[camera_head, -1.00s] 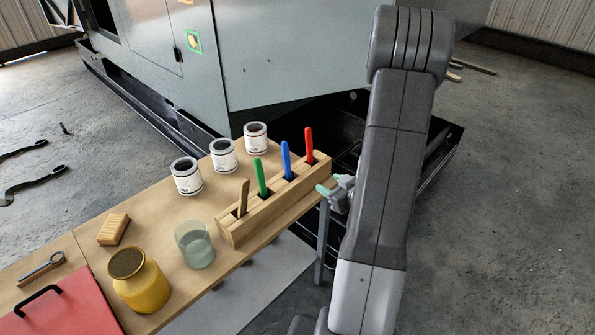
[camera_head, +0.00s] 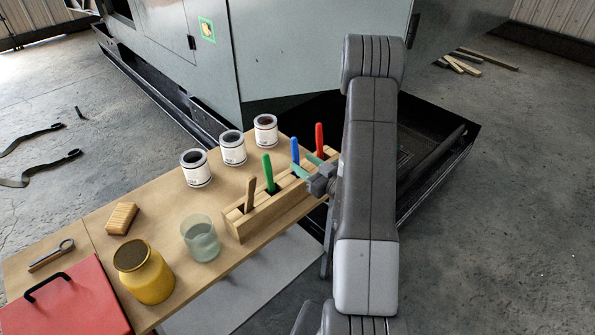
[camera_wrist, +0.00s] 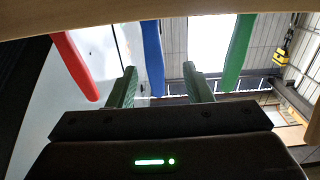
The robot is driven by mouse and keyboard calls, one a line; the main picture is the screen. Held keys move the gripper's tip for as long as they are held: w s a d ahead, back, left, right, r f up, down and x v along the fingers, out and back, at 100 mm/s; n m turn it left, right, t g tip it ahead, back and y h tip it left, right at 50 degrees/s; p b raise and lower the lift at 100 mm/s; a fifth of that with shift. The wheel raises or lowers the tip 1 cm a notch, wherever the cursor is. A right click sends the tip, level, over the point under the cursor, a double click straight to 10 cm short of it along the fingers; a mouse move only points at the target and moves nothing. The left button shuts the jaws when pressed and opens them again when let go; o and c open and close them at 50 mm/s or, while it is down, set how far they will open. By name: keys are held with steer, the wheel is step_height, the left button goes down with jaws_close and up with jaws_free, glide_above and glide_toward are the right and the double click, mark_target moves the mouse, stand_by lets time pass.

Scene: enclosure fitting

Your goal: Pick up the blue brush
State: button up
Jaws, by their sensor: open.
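The blue brush (camera_head: 295,151) stands upright in a slot of the wooden holder (camera_head: 283,211), between a red brush (camera_head: 319,139) and a green brush (camera_head: 268,172). Only its handle shows; its lower end is hidden in the holder. My gripper (camera_head: 304,166) is open and empty at the near side of the holder, close to the blue handle. In the wrist view the blue brush (camera_wrist: 152,55) appears between and just beyond my two green fingertips (camera_wrist: 160,72), nearer the left one. I cannot tell whether they touch.
The red and green brushes stand close on either side, and a brown-handled tool (camera_head: 250,194) is in the end slot. Several white cans (camera_head: 265,130) stand behind the holder. A glass jar (camera_head: 200,240) and a yellow jar (camera_head: 150,282) stand on the table to the left.

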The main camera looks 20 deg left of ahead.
mark_target(297, 154)
steer(key=shift+w+a, duration=0.25)
steer(key=shift+a, duration=0.35)
steer(key=x, duration=0.1)
steer(key=p+x, duration=0.2)
steer(key=x, duration=0.1)
steer(key=shift+w+r, duration=0.3)
steer(key=shift+r, duration=0.1)
steer(key=shift+w+a, duration=0.25)
steer(key=shift+a, duration=0.2)
jaws_close()
steer(key=shift+r, duration=0.1)
